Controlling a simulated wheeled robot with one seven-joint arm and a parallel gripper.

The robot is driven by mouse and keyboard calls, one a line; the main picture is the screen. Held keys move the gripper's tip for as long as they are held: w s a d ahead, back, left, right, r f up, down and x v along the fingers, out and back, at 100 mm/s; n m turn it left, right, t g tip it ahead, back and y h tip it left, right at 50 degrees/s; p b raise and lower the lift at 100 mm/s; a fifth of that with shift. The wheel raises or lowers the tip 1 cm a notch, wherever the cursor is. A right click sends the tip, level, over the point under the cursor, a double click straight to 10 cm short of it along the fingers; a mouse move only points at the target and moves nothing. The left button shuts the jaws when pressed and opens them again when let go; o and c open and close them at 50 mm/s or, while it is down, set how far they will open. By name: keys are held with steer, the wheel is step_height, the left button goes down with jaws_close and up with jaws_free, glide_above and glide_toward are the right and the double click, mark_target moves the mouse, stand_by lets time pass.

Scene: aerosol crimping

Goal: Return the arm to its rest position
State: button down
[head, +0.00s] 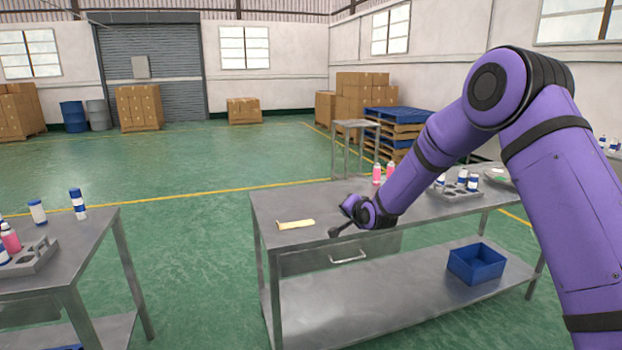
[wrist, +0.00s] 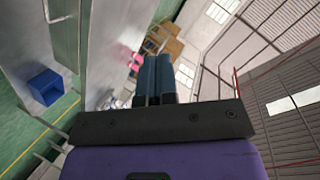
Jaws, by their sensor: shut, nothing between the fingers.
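My purple arm reaches in from the right side of the head view and bends down over the near edge of the metal workbench (head: 300,204). My gripper (head: 335,232) hangs just at the bench's front edge, small in this view. In the wrist view my gripper (wrist: 165,62) shows as two dark blue fingers side by side, shut with nothing between them. Whether the gripper touches the bench edge cannot be told.
A beige strip (head: 296,225) lies on the bench left of my gripper. Pink bottles (head: 377,173) and a grey rack (head: 458,192) stand behind my arm. A blue bin (head: 476,264) sits on the lower shelf. Another table (head: 85,245) stands left, with free floor between.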

steer(key=s+d+r+n+g+h, duration=0.2)
steer(key=s+d+r, duration=0.4)
steer(key=s+r, duration=0.55)
steer(key=s+d+r+n+g+h, duration=0.2)
steer(key=s+d+r, duration=0.5)
steer(key=s+r, duration=0.4)
steer(key=s+d+n+g, duration=0.1)
steer(key=s+d, duration=0.2)
steer(key=s, duration=1.3)
steer(key=s+d+n+g, duration=0.1)
steer(key=s+d+g, duration=0.1)
steer(key=s, duration=1.4)
steer(key=shift+d+n+h, duration=0.3)
steer(key=shift+d+n, duration=0.1)
steer(key=shift+d, duration=0.15)
